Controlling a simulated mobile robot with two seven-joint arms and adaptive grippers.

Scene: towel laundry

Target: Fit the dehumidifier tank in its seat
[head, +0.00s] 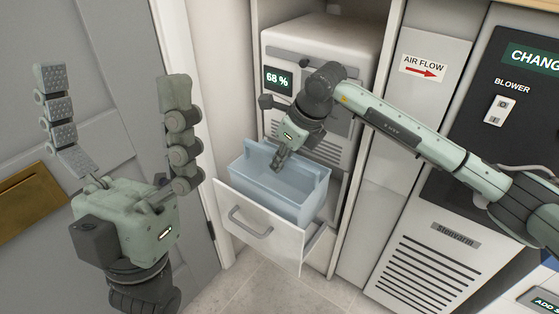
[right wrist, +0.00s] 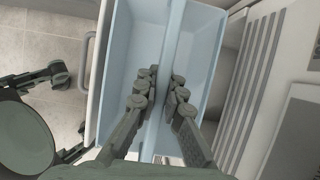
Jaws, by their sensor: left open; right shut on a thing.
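The light blue tank (head: 290,198) sits at the pulled-out white drawer (head: 262,232) below the dehumidifier (head: 335,42). It is open-topped, with a bar across its middle. Whether it is fully down in the drawer I cannot tell. My right gripper (head: 281,165) reaches down from above and is shut on the tank's bar. In the right wrist view my right gripper's fingers (right wrist: 163,82) stand on both sides of the bar, and the tank (right wrist: 203,45) spreads out around them. My left gripper (head: 112,80) is open and empty, raised at the left, well apart from the tank.
A grey door (head: 100,135) with a brass plate (head: 25,205) stands at the left. A panel marked "AIR FLOW" (head: 423,68) and a vented cabinet (head: 430,275) stand to the right. Tiled floor (head: 270,285) is clear in front of the drawer.

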